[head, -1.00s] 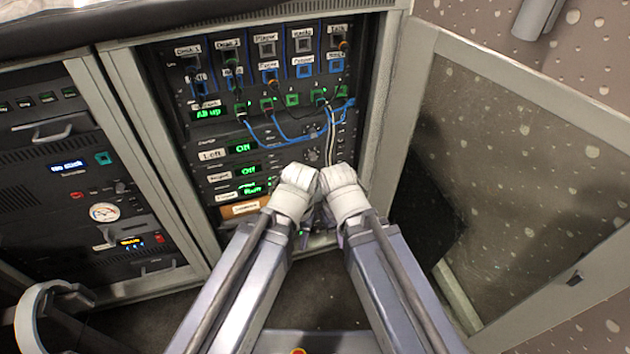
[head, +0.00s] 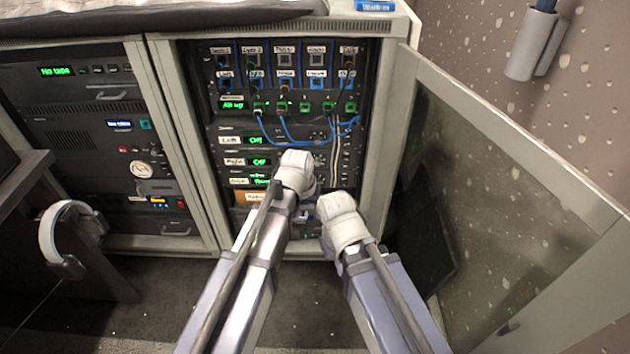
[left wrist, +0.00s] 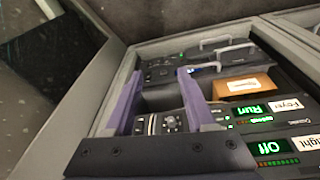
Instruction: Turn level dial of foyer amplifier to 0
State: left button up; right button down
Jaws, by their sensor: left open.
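The foyer amplifier (head: 237,181) is the lowest of several stacked units with green displays in the middle rack. In the left wrist view the foyer amplifier (left wrist: 255,110) appears inverted, its display reading "Run". A round dark control among small buttons (left wrist: 170,122) shows between my fingers; I cannot read its setting or be sure that it is the level dial. My left gripper (left wrist: 160,76) is open, its purple fingers spread in front of the panel, holding nothing visible. In the head view my left gripper (head: 298,172) hides part of the rack. My right gripper (head: 342,218) is lower right, fingers hidden.
The open rack door (head: 510,190) stands at the right. A second rack (head: 90,130) is at the left, with headphones (head: 62,235) nearer me. An orange-brown labelled box (left wrist: 243,86) sits beside the foyer unit.

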pick_arm(q)
jog(key=n+t+h, duration=0.1)
jog(key=n+t, duration=0.1)
send_near(317, 182)
jog(key=b+x, duration=0.6)
jog(key=x, duration=0.2)
jog(key=shift+f, duration=0.3)
grip_shut()
